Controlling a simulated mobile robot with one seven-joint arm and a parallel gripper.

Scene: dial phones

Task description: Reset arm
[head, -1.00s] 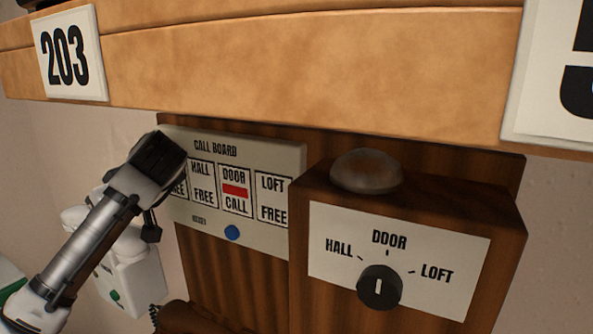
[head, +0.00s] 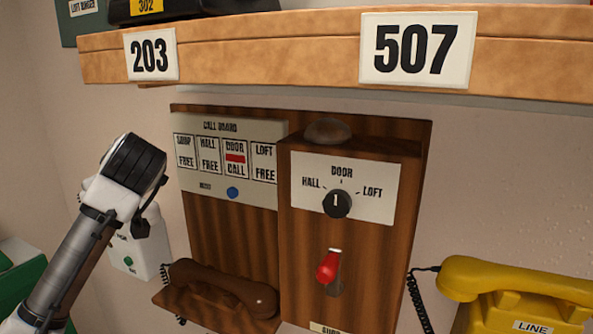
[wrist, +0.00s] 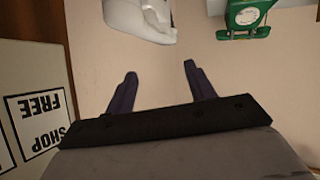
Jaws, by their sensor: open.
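My arm comes up from the lower left in the head view. Its gripper is left of the call board (head: 225,194), in front of the pale wall, and its fingers are mostly hidden there. In the wrist view my gripper (wrist: 160,73) has two dark fingers spread apart with nothing between them. The call board shows a red bar and CALL under DOOR; SHOP, HALL and LOFT read FREE. The board's edge is at the left of the wrist view (wrist: 28,85).
A wooden box carries a black dial (head: 337,204) and red lever (head: 328,267). A brown handset (head: 222,288) lies below the board; a yellow phone (head: 520,290) is at right. A white unit (head: 143,251) is behind my arm. A green phone (wrist: 247,17) tops the wrist view.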

